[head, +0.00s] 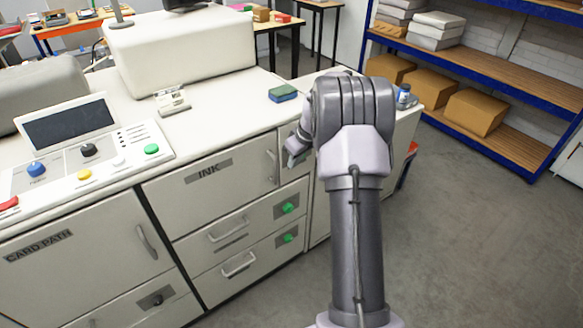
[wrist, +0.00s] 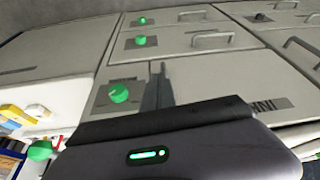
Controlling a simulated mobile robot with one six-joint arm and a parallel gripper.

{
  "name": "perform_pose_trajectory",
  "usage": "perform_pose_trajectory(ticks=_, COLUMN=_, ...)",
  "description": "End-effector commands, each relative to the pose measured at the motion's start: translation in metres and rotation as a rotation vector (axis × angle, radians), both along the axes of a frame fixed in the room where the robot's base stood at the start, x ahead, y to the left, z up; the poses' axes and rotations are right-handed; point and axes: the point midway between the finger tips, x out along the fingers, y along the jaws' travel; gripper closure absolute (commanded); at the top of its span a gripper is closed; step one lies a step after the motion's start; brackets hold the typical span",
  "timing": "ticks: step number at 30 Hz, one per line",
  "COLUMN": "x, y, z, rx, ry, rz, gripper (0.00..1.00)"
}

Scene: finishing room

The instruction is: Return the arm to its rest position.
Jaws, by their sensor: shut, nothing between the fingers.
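My arm rises from the bottom of the head view and bends over at the top, in front of the white machine (head: 225,105). My gripper (head: 293,158) shows small at the left of the arm, near the INK drawer front (head: 215,190), partly hidden by my wrist. In the wrist view my gripper's fingers (wrist: 158,85) are together with nothing between them. They point toward the drawer fronts, which appear upside down there. I cannot tell the exact gap between fingertips and cabinet.
Green knobs (head: 288,208) and drawer handles (head: 230,228) stick out from the cabinet. A blue-green sponge-like block (head: 283,93) and a small bottle (head: 403,93) sit on top. A blue shelf rack with cardboard boxes (head: 475,111) stands right. Floor (head: 470,240) at right is clear.

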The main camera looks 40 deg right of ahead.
Motion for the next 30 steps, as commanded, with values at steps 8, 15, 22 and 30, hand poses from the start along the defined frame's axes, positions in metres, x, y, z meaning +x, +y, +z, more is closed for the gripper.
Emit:
perform_pose_trajectory(ticks=8, x=-0.008, y=-0.002, z=0.018, rx=0.001, ry=0.002, rz=-0.002, gripper=1.0)
perform_pose_trajectory(ticks=15, x=-0.028, y=0.118, z=0.115, rx=0.048, ry=-0.033, rz=-0.085, gripper=1.0)
perform_pose_trajectory(ticks=22, x=-0.168, y=0.295, z=0.188, rx=0.187, ry=-0.081, rz=-0.256, gripper=1.0)
perform_pose_trajectory(ticks=30, x=-0.29, y=0.359, z=0.16, rx=0.317, ry=-0.095, rz=-0.39, gripper=1.0)
